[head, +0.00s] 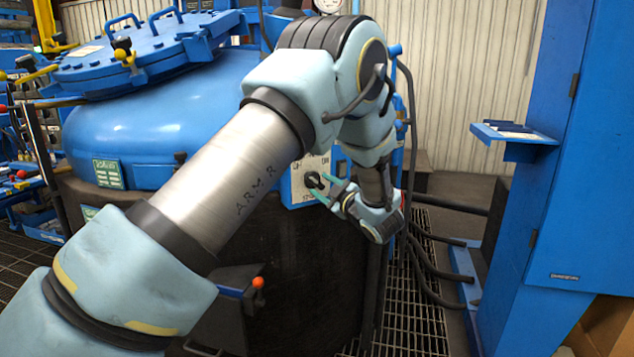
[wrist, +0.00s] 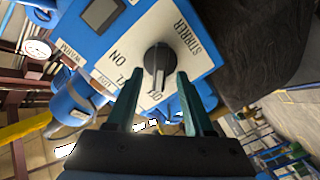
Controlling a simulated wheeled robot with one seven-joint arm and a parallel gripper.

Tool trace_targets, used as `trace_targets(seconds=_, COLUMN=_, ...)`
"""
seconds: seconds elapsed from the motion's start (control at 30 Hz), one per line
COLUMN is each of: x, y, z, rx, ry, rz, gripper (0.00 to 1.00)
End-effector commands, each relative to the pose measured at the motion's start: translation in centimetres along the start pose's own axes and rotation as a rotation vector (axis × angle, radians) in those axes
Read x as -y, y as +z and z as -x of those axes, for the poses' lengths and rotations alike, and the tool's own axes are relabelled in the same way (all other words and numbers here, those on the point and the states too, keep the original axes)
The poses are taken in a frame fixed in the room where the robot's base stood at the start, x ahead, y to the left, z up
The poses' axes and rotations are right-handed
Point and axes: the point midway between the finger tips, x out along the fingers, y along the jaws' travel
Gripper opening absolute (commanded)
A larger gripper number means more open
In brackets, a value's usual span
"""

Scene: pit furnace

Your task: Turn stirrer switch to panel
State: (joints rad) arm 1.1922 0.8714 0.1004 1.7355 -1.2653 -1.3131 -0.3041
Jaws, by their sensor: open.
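The stirrer switch is a black rotary knob (wrist: 158,62) on a white label plate (wrist: 185,30) marked STIRRER, with ON readable in the wrist view. In the head view the knob (head: 313,180) sits on a blue box (head: 296,190) on the side of the furnace, partly hidden by my arm. My gripper (head: 333,190) is open in front of the knob. In the wrist view its two green fingers (wrist: 157,95) point at the plate, with the knob between and just beyond their tips. I cannot tell whether they touch it.
A blue furnace vessel (head: 160,115) with a bolted lid (head: 140,48) stands at left. An orange-tipped lever (head: 258,283) juts out below the box. Black hoses (head: 425,270) hang to the right. A blue cabinet (head: 560,190) with a small shelf (head: 512,134) stands at far right.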

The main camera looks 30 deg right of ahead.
Motion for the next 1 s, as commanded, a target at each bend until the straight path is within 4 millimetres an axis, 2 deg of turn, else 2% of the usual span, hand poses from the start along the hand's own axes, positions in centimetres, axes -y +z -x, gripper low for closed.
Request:
trace_targets(seconds=0.1, x=0.0, y=-0.1, z=-1.6, rx=-0.001, ry=-0.002, rz=-0.001, gripper=0.53)
trace_targets(seconds=0.2, x=0.0, y=0.0, z=-2.4, rx=0.000, ry=0.000, rz=0.000, gripper=0.53)
trace_targets(seconds=0.57, x=0.0, y=0.0, z=-2.8, rx=0.001, ry=0.000, rz=-0.001, gripper=0.53)
trace_targets(seconds=1.0, x=0.0, y=0.0, z=-2.8, rx=0.001, ry=0.000, rz=-0.001, gripper=0.03)
